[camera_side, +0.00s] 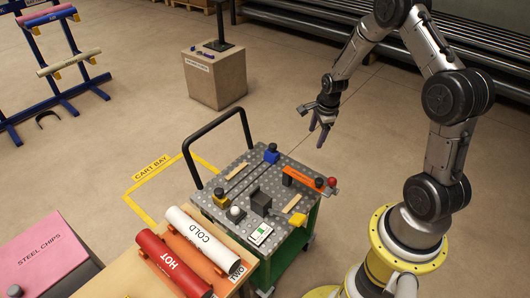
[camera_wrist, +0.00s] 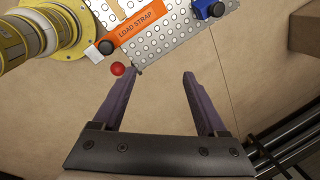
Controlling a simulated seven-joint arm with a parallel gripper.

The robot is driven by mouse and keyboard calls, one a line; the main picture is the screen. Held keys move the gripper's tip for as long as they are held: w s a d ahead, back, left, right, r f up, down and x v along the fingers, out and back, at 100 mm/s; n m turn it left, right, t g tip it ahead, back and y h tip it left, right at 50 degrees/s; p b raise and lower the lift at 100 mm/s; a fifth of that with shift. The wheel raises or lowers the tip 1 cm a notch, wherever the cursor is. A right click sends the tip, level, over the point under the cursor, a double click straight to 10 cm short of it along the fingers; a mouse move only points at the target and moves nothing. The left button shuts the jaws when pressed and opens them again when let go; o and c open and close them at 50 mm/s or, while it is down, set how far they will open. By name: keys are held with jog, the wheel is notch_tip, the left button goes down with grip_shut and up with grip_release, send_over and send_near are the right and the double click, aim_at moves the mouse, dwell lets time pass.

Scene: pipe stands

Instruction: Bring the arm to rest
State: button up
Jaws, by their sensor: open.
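My gripper (camera_side: 322,126) hangs in the air behind and to the right of the cart, with its fingers pointing down. In the wrist view the two purple-grey fingers (camera_wrist: 161,76) stand wide apart with nothing between them but bare floor. My arm is bent, raised from its yellow base at the lower right. The cart (camera_side: 231,216) has a perforated metal top and a black push handle. An orange load strap (camera_side: 302,178) lies on it, with a red ball knob (camera_side: 332,181) at its end; the knob also shows in the wrist view (camera_wrist: 117,69), left of the fingers.
On a wooden bench in front lie a red HOT pipe (camera_side: 172,265) and a white COLD pipe (camera_side: 202,240). A pink STEEL CHIPS box (camera_side: 40,255) is at the left. A pedestal (camera_side: 214,78) and blue pipe stands (camera_side: 62,95) are behind. Floor below my gripper is clear.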

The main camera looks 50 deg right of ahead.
jog(key=w+a+r+n+t, duration=0.15)
jog(key=a+r, duration=0.25)
jog(key=r, duration=0.4)
jog(key=w+a+r+n+t, duration=0.1)
jog(key=a+r+n+t, duration=0.15)
jog(key=a+r, duration=0.45)
jog(key=s+a+r+n, duration=0.3)
jog(key=r, duration=0.3)
jog(key=s+a+r+n, duration=0.3)
jog(key=r+n, duration=0.1)
jog(key=r, duration=0.3)
jog(key=s+a+n, duration=0.2)
jog(key=s+n, duration=0.5)
jog(key=s, duration=0.1)
jog(key=s+a+f+n+y, duration=0.1)
jog(key=s+a+n, duration=0.2)
jog(key=s+n, duration=0.4)
jog(key=shift+s+a+f+g, duration=0.2)
jog(key=shift+s+g, duration=0.1)
jog(key=shift+s, duration=0.75)
